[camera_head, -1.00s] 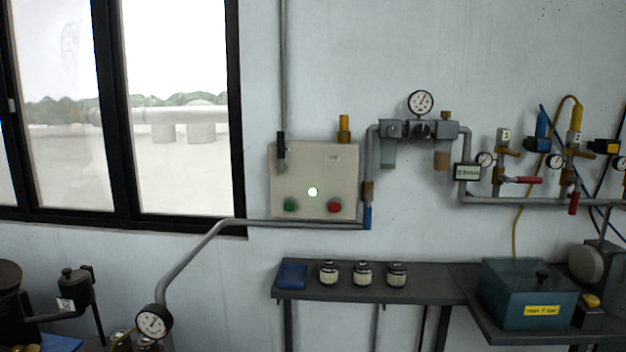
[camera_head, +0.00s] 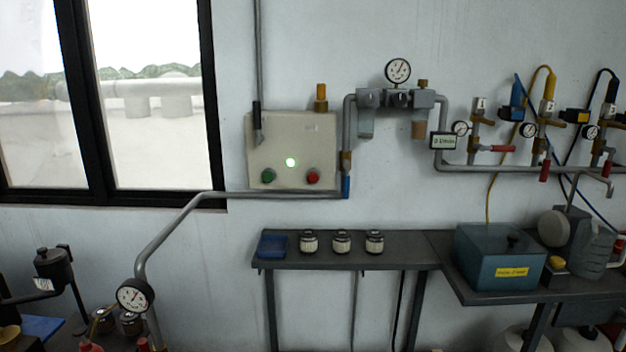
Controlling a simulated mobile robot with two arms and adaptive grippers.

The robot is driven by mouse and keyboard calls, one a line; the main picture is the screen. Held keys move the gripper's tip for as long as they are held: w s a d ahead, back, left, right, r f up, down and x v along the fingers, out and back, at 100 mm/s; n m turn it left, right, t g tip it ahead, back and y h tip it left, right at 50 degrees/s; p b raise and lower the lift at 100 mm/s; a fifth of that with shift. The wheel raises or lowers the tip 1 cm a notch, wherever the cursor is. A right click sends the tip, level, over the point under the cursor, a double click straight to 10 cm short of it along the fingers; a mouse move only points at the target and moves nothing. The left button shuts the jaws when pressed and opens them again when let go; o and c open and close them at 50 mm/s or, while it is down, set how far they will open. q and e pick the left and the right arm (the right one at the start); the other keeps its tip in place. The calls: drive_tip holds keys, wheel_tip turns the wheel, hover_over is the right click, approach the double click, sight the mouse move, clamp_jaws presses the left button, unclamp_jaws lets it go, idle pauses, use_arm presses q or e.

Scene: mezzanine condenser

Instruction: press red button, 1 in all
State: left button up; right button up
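The red button (camera_head: 313,177) sits at the lower right of a beige control box (camera_head: 290,133) on the wall. A green button (camera_head: 268,176) is at the box's lower left, and a lit pale green lamp (camera_head: 290,162) is between and above the two. A grey pipe runs just below the buttons. Neither of my grippers shows in the head view, and nothing touches the red button.
A dark wall bench (camera_head: 400,257) below the box carries a blue tray (camera_head: 273,246) and several small jars. A teal box (camera_head: 499,257) stands on the right bench. A gauge (camera_head: 134,295) on a pipe stands at lower left. Gauges and valves line the right wall.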

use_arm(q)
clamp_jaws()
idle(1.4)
